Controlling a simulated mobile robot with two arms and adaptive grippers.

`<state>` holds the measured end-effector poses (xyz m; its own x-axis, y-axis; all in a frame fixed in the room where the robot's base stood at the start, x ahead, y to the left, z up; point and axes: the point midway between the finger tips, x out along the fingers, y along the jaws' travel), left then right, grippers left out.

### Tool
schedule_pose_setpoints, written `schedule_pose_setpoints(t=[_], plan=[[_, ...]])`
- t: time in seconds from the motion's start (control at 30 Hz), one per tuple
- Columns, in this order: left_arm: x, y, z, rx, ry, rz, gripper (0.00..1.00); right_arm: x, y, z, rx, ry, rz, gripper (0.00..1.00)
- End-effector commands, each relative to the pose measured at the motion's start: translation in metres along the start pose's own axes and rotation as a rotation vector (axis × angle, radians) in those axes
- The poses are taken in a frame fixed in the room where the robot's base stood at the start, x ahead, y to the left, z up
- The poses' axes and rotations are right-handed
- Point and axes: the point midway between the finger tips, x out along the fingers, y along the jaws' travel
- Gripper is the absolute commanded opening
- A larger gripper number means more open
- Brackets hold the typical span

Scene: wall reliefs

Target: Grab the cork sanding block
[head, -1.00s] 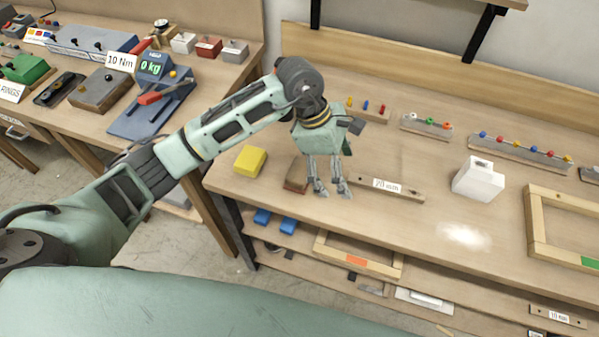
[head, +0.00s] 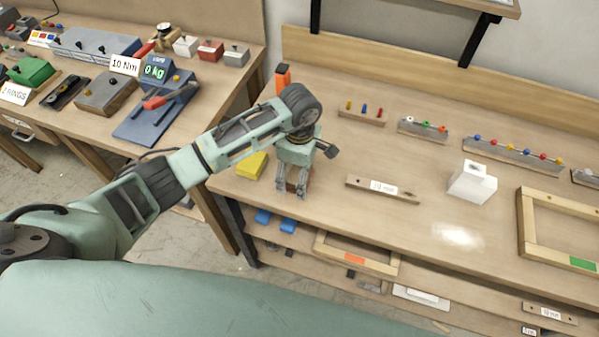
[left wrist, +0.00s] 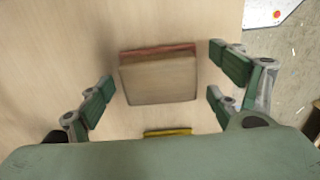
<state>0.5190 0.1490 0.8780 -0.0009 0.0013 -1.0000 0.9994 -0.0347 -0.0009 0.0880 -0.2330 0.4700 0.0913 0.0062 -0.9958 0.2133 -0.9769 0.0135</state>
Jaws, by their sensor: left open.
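The cork sanding block (head: 292,174) is a small brown block on the bench, partly hidden behind my left gripper in the head view. In the left wrist view the block (left wrist: 158,80) shows a tan top and a reddish far edge, lying between the two pairs of fingers with gaps on both sides. My left gripper (head: 290,194) points down over the block, open and empty. Whether its tips are level with the block cannot be told. My right gripper is in neither view.
A yellow block (head: 252,165) stands just left of the cork block. A labelled bar (head: 383,190), a white block (head: 472,181) and a wooden frame (head: 528,228) lie to the right. Blue pieces (head: 275,221) sit on the shelf below. The bench's front edge is close.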

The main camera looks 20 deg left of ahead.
Motion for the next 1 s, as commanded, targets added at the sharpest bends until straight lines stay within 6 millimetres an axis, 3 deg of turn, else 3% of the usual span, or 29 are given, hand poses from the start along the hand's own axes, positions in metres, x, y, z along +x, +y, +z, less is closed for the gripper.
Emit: schedule_pose_setpoints(t=[0.17, 0.73, 1.0], plan=[[0.0004, 0.0004, 0.0002, 0.000, -0.001, 0.001, 0.84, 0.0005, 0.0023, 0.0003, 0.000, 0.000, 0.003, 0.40], [0.0000, 0.0004, 0.0001, -0.001, -0.001, 0.001, 0.35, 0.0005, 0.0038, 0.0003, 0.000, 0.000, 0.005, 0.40], [-0.0009, 0.0008, 0.0001, 0.000, -0.001, 0.002, 0.34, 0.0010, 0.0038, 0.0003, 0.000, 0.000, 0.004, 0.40]])
